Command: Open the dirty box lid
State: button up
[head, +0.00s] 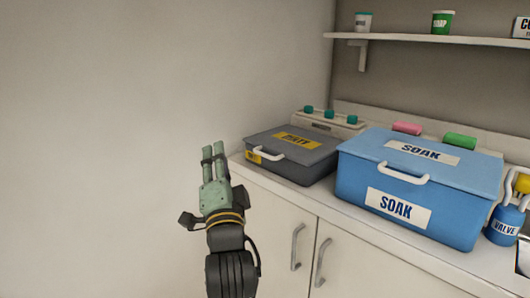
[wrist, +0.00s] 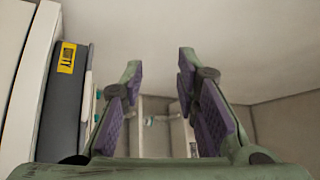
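The dirty box (head: 312,168) is a dark grey box with a grey lid, a yellow label and a white front handle (head: 268,155). It sits at the left end of the counter, and its lid looks shut. It also shows on its side at the left of the wrist view (wrist: 62,105), with part of its yellow label. My gripper (head: 213,152) is left of the box and in front of the counter, apart from it. In the wrist view my gripper's fingers (wrist: 160,75) are spread wide with nothing between them.
A blue SOAK box (head: 355,190) stands close to the right of the dirty box. A device with teal knobs (head: 328,124) is behind. The counter (head: 360,240) has white cabinet doors below. A shelf (head: 430,40) hangs above. The space left of the counter is clear up to the wall.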

aim_at(265, 156)
jog(key=w+d+f+m+g+h, duration=0.1)
jog(key=d+f+m+h, duration=0.15)
jog(key=d, duration=0.25)
jog(key=w+d+f+m+g+h, duration=0.1)
jog(key=w+d+f+m+h, duration=0.15)
jog(key=d, duration=0.25)
jog(key=shift+y, duration=0.4)
jog(key=w, duration=0.3)
jog(key=w+p, duration=0.1)
jog(key=w, duration=0.2)
jog(key=w+p, duration=0.1)
jog(key=w, duration=0.3)
jog(key=shift+a+r, duration=0.15)
jog(key=shift+a, duration=0.1)
grip_shut()
